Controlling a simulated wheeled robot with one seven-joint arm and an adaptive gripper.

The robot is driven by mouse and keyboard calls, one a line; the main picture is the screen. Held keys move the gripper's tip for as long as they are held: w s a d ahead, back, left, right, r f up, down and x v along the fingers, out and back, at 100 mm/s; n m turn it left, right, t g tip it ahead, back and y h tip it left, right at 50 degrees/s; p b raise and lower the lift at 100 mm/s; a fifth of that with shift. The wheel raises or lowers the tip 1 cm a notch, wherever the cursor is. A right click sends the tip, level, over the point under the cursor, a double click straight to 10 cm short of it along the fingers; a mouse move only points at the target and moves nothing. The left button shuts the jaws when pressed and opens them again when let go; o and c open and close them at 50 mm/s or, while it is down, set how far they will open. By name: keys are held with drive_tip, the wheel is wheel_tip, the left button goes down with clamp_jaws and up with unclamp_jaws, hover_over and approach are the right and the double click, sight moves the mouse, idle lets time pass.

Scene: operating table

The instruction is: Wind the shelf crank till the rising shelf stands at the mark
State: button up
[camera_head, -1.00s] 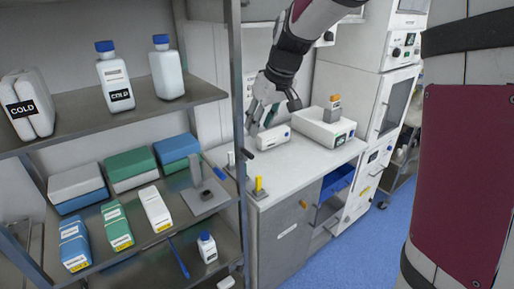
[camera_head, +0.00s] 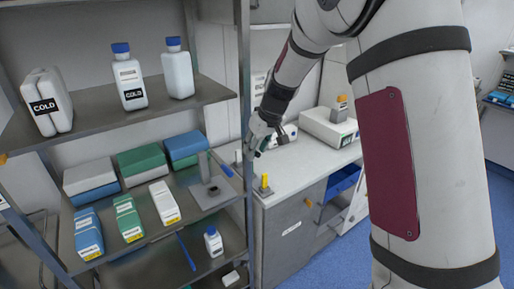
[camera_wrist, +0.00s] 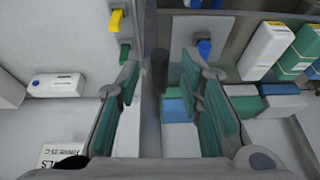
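A dark upright cylinder that looks like the crank's knob (camera_wrist: 160,68) stands ahead of and between my fingers in the wrist view. My gripper (camera_wrist: 160,108) is open, with a green-padded finger on each side; I see no contact with the knob. In the head view my gripper (camera_head: 257,143) is beside the rack's front right post, and the knob is hidden there. A grey plate with an upright block (camera_head: 207,190) and a blue-ended piece sits on the rack's middle shelf. I cannot tell which part is the rising shelf, and I cannot make out the mark.
The metal rack post (camera_head: 246,110) is very close to my gripper. A yellow lever (camera_head: 265,184) stands on the counter (camera_head: 300,168) to the right. White bottles (camera_head: 178,70) stand on the upper shelf (camera_head: 100,118); boxes crowd the middle one. A white device (camera_head: 327,127) sits farther back.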

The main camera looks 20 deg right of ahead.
clamp_jaws()
drive_tip(key=shift+w+d+b, duration=0.15)
drive_tip(key=shift+d+b, duration=0.1)
drive_tip(key=shift+b, duration=0.05)
drive_tip(key=w+d+f+m+g+y+b, duration=0.2)
drive_tip(key=d+y+b, duration=0.4)
drive_tip(key=y, duration=0.8)
drive_tip(key=shift+d+f+m+g+b, duration=0.35)
drive_tip(key=shift+f+m+b, duration=0.65)
drive_tip(key=shift+b, duration=0.6)
drive_tip(key=shift+f, duration=0.1)
unclamp_jaws()
drive_tip(key=shift+a, duration=0.1)
